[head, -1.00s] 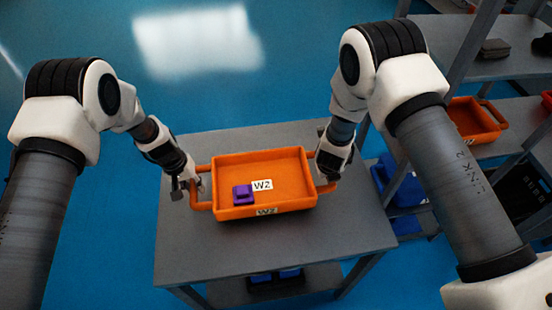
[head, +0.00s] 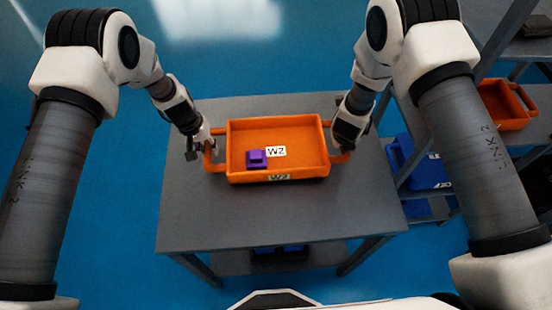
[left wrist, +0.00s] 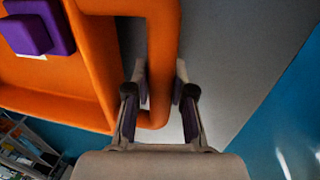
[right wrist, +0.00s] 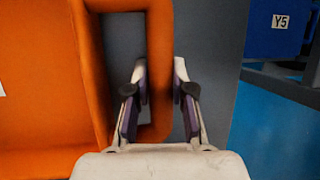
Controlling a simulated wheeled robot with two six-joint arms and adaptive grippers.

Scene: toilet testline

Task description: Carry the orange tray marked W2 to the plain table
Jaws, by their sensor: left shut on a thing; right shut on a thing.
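The orange tray marked W2 (head: 290,134) is level over the grey table (head: 290,220); I cannot tell whether it rests on the top or hangs just above it. My right gripper (head: 341,153) is shut on the right handle, also seen in the right wrist view (right wrist: 160,95). The purple block partly shows in the left wrist view (left wrist: 38,27).
A grey shelf rack (head: 505,40) stands close on the right, with another orange tray (head: 505,107) and blue bins (head: 425,172). A dark blue bin (head: 278,252) sits on the table's lower shelf. Blue floor is clear at the left.

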